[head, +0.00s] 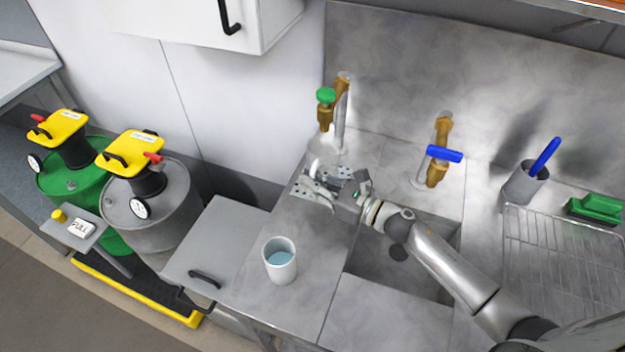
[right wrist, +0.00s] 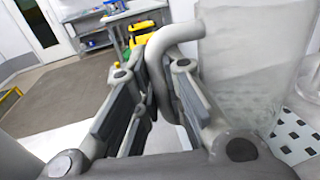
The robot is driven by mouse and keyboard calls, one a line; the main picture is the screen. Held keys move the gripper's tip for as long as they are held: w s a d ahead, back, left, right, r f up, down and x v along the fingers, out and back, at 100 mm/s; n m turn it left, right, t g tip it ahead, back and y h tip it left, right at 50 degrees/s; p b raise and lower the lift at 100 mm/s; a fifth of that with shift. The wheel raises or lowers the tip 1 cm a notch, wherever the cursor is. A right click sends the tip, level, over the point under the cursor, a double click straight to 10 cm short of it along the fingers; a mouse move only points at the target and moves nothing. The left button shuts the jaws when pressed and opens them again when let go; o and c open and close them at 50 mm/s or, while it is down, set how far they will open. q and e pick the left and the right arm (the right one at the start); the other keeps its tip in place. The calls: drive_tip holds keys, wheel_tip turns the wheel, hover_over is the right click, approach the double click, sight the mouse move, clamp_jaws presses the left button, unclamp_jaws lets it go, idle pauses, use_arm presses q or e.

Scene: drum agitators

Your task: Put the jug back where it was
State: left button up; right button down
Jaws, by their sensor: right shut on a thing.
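The jug (head: 328,150) is pale and translucent and stands below the tap with the green knob (head: 326,96), at the back of the counter. My right gripper (head: 318,186) reaches it from the front and hides its lower part. In the right wrist view the jug body (right wrist: 245,65) fills the right side. Its thick grey handle (right wrist: 165,45) runs down between the fingers of my right gripper (right wrist: 152,95), which is shut on it. I cannot tell whether the jug's base touches the counter. My left gripper is not in view.
A white beaker of blue liquid (head: 280,268) stands on the front of the counter. The sink (head: 390,275) lies under my right arm, with a blue-handled tap (head: 443,154) behind it. A brush holder (head: 523,188) and wire rack (head: 560,240) are at right. Two drums (head: 160,215) stand at left.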

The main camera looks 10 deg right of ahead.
drive_tip(key=shift+f, duration=0.35)
drive_tip(key=shift+f, duration=0.1)
drive_tip(key=c, duration=1.5)
unclamp_jaws()
